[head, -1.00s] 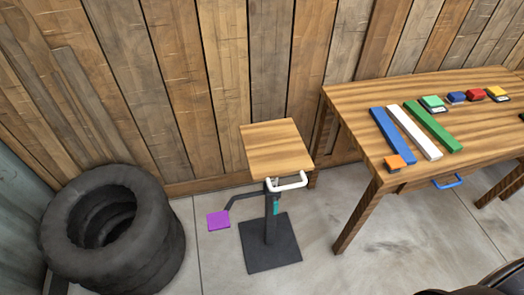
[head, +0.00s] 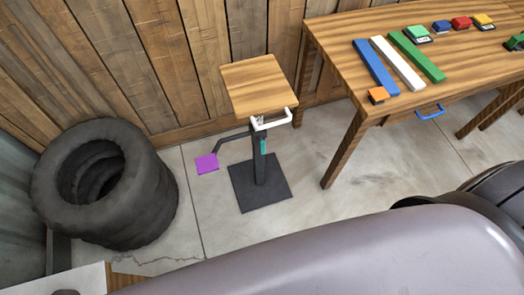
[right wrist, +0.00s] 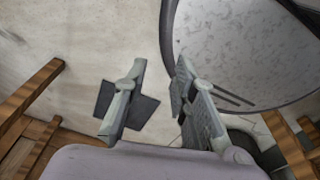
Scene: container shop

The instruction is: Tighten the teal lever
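The teal lever (head: 263,146) is a small upright piece on the dark post of a stand. The stand has a square wooden top (head: 257,85), a white handle (head: 273,122) below its front edge, a purple pad (head: 206,164) on a side arm and a dark square base (head: 259,183). Nothing of mine touches the lever. My right gripper (right wrist: 158,78) shows in the right wrist view with its fingers apart and nothing between them. The lever cannot be made out in that view. My left gripper is not in view.
Stacked black tires (head: 110,190) stand left of the stand. A wooden table (head: 345,45) with coloured bars and small blocks is on the right, with a blue handle (head: 430,112) at its front. Bare floor lies before the stand. A dark-rimmed rounded panel (right wrist: 235,45) is near my right gripper.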

